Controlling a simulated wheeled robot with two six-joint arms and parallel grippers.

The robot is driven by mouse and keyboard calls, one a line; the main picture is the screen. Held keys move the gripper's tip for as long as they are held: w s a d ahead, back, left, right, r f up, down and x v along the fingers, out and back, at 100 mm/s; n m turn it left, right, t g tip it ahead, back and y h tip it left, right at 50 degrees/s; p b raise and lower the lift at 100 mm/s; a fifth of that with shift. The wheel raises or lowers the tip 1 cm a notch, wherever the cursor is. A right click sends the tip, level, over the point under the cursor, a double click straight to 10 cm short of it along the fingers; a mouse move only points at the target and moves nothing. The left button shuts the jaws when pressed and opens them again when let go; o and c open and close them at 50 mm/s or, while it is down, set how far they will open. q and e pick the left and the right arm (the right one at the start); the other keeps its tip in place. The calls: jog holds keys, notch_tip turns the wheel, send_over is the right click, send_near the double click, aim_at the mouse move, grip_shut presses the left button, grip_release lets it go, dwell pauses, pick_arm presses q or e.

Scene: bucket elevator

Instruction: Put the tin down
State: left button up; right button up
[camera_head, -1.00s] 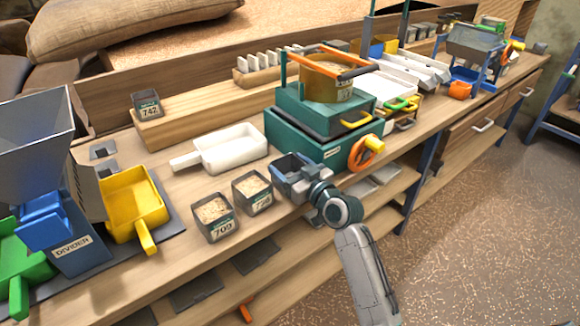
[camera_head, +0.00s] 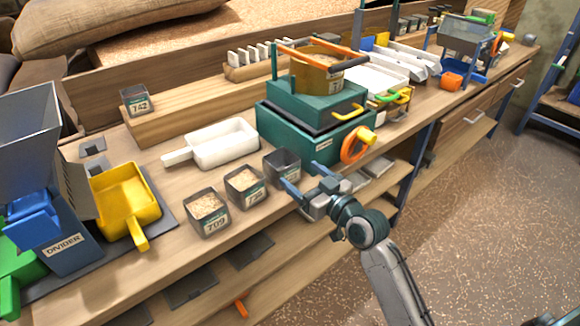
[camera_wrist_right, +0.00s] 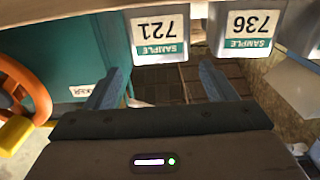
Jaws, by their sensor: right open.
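The dark open-topped tin (camera_head: 283,163) stands upright on the bench, at the right end of a short row of tins and close to the teal machine. In the right wrist view its label reads 721 (camera_wrist_right: 160,36), upside down. My right gripper (camera_head: 303,178) is open just in front of this tin, its fingers apart and nothing between them. In the wrist view the gripper (camera_wrist_right: 160,72) has its fingertips on either side below the label. The tin's contents are hard to make out. My left gripper is not in view.
Tin 736 (camera_head: 246,184) stands close to its left, then tin 709 (camera_head: 207,212), both with grainy contents. The teal machine (camera_head: 300,125) with an orange handwheel (camera_head: 355,145) is behind and right. A white scoop (camera_head: 222,145) lies behind. The bench's front edge is near.

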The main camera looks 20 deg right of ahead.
jog(key=s+d+f+m+g+h, duration=0.15)
jog(key=s+f+g, duration=0.35)
jog(key=f, duration=0.7)
jog(key=s+d+f+g+h, duration=0.25)
jog(key=s+f, duration=0.45)
jog(key=f, duration=0.4)
jog(key=s+d+f+m+g+h, duration=0.2)
jog(key=s+f+g, duration=0.5)
jog(key=s+f, duration=0.8)
jog(key=s+h, duration=0.1)
jog(key=s, duration=0.2)
jog(key=shift+s+d+f, duration=0.15)
jog(key=shift+s+f, duration=0.15)
